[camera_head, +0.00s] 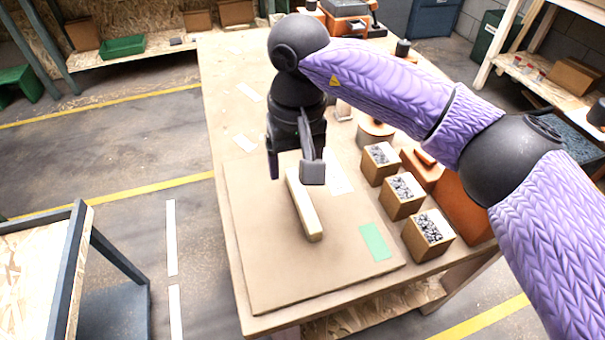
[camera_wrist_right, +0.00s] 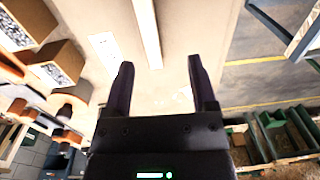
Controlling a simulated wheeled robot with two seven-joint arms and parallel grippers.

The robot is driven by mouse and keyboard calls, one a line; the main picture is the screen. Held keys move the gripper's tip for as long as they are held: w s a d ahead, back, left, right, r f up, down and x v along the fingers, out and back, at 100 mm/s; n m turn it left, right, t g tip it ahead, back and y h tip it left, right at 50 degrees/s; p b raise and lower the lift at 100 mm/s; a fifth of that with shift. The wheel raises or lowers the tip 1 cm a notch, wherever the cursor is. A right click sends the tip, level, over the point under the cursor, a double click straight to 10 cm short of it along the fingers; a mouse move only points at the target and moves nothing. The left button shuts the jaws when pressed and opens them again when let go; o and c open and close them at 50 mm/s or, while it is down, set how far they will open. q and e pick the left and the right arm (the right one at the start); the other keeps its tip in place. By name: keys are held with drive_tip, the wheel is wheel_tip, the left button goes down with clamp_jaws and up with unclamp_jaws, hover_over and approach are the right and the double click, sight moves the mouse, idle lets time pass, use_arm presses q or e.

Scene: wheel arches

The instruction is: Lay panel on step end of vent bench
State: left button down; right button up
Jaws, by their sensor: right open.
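A long, narrow cream bar (camera_head: 304,208), perhaps the panel, lies on a large flat tan board (camera_head: 262,262) on the wooden table. My right gripper (camera_head: 293,172) points down over the bar's far end, its fingers apart. In the right wrist view, the bar (camera_wrist_right: 147,30) runs from the top edge towards the gap between my right gripper's open fingertips (camera_wrist_right: 160,64). Nothing is clasped, and I cannot tell how high the fingers are above the board. I cannot tell which part is the step end of the vent bench. My left gripper is out of view.
Several boxes of grey bits (camera_head: 430,233) stand along the board's right side. A green sheet (camera_head: 375,242) lies flat near the board's right edge. Orange tools (camera_head: 345,8) sit at the table's far end. A framed stand (camera_head: 68,262) is at lower left, with open floor between.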

sight(303, 197)
drive_tip(key=shift+w+d+h, duration=0.3)
drive_tip(key=shift+w+d, duration=0.1)
drive_tip(key=shift+w, duration=0.1)
drive_tip(key=f+b, duration=0.1)
drive_tip(key=f, duration=0.3)
drive_tip(key=f+b, duration=0.2)
drive_tip(key=f, duration=0.3)
drive_tip(key=shift+s+d, duration=0.1)
drive_tip(key=shift+s, duration=0.1)
drive_tip(key=shift+f, duration=0.35)
drive_tip(key=shift+r, duration=0.15)
drive_tip(key=shift+c, duration=0.2)
drive_tip(key=c, duration=0.9)
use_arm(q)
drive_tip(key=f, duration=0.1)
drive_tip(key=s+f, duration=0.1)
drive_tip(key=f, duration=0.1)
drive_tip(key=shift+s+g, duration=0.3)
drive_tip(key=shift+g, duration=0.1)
use_arm(e)
clamp_jaws()
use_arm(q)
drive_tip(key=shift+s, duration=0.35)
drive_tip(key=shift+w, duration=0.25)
